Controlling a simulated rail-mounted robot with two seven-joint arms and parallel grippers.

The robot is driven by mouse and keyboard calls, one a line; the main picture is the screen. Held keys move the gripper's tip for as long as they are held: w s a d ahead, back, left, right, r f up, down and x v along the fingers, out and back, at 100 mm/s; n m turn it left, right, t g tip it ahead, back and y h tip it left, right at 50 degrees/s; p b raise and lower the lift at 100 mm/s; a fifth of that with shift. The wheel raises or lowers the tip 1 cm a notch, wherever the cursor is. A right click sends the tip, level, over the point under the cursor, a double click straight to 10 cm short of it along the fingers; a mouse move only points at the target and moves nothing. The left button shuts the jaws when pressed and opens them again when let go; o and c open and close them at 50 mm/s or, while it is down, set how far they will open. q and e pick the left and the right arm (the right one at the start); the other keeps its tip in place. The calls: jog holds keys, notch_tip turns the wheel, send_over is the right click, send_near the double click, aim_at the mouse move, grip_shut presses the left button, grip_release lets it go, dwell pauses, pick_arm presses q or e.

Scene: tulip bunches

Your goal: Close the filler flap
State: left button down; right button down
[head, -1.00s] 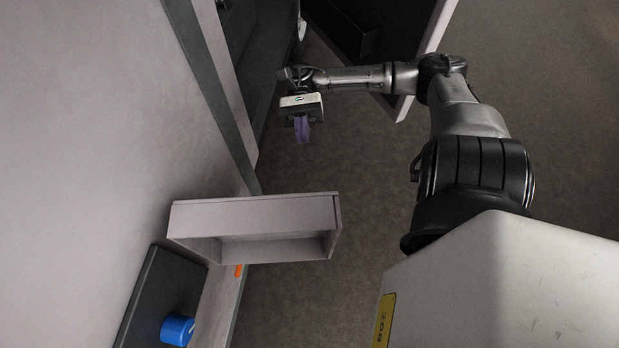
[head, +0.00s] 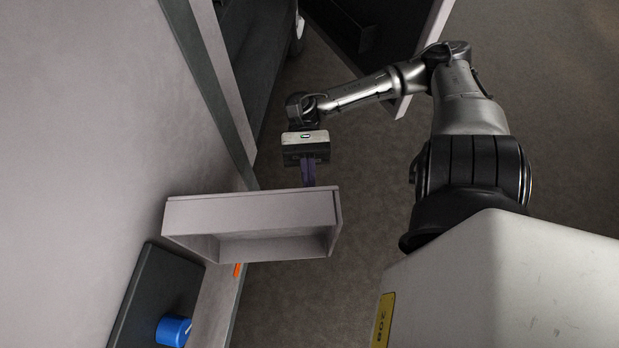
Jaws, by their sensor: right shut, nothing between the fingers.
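The filler flap (head: 250,212) is a pale grey, shallow box-shaped panel. It stands open, sticking out from the grey body side at the lower left. A blue cap (head: 173,331) sits in the dark recess (head: 145,290) below the flap. My right gripper (head: 308,184) has purple fingers and is shut and empty. Its fingertips are at the flap's upper edge in the picture, near the flap's outer end. I cannot tell whether they touch it. My left gripper is out of view.
The large grey body panel (head: 90,130) fills the left side. A dark open door with a pale edge (head: 425,50) hangs behind my right forearm. A small orange mark (head: 237,270) shows beside the recess. The brown floor (head: 340,290) right of the flap is clear.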

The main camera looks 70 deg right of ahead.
jog(key=shift+x, duration=1.05)
